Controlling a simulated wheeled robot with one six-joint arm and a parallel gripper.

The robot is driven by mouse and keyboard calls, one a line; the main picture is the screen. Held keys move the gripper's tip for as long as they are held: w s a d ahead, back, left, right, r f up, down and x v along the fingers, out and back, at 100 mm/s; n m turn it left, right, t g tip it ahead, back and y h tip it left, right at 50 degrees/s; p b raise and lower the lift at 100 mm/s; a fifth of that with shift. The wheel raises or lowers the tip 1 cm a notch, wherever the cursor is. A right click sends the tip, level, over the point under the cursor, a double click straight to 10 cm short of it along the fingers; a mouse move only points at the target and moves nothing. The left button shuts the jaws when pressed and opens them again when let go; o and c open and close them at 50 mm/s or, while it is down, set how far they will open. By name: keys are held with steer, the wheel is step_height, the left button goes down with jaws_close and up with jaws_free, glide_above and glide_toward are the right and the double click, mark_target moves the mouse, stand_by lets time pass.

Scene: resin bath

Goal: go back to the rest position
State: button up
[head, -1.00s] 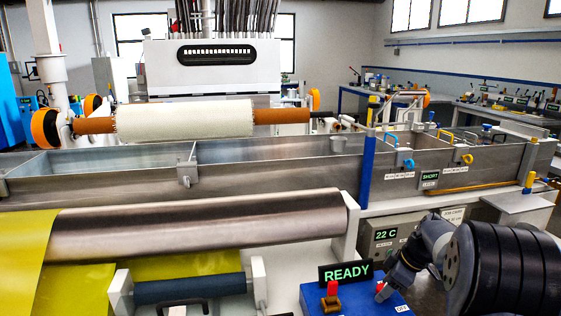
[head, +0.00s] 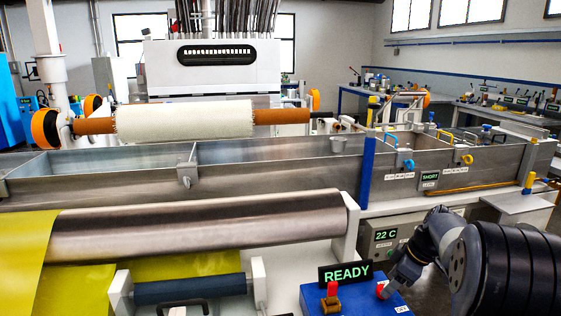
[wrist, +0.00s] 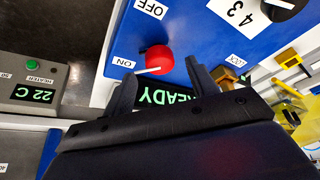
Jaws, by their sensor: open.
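My gripper (wrist: 160,85) is open and empty in the wrist view, its two dark fingers apart. It hangs over the blue control panel (wrist: 190,28), close to a red knob (wrist: 156,60) marked ON and OFF. The knob's white pointer lies toward the ON label, and the fingers appear clear of it. In the head view my gripper (head: 393,288) is at the lower right, just above the panel (head: 350,301) and right of the red knob (head: 381,290). The fingertips are too small there to make out.
A green READY sign (head: 345,273) stands behind the panel. A red switch (head: 332,289) sits left of the knob. A metal roller (head: 200,225) and the long resin bath (head: 270,185) lie to the left and behind. A 22 C display (head: 386,234) is close to my arm.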

mark_target(384, 286)
steer(key=shift+x, duration=1.15)
steer(key=shift+a+f, duration=0.15)
steer(key=shift+f, duration=0.05)
steer(key=shift+r+m+t, duration=0.15)
steer(key=shift+m+t, duration=0.25)
steer(key=shift+m, duration=0.7)
steer(key=m+h+p, duration=0.1)
steer(key=m, duration=0.1)
steer(key=m+p, duration=0.2)
steer(key=shift+s+a+t+h, duration=0.1)
steer(key=shift+a+t+h, duration=0.05)
steer(key=shift+t+h, duration=0.25)
steer(key=m+p, duration=0.2)
steer(key=m+h+p, duration=0.1)
steer(key=m+p, duration=0.1)
steer(key=shift+m+h, duration=0.3)
steer(key=shift+a+m+h+p, duration=0.15)
steer(key=shift+m+h+p, duration=0.6)
steer(key=shift+m, duration=0.75)
steer(key=shift+a+m+h+b, duration=0.1)
steer(key=shift+m+h+b, duration=0.45)
steer(key=shift+m, duration=1.65)
steer(key=shift+r, duration=0.3)
steer(key=shift+s+a+r, duration=0.15)
steer(key=shift+r, duration=0.15)
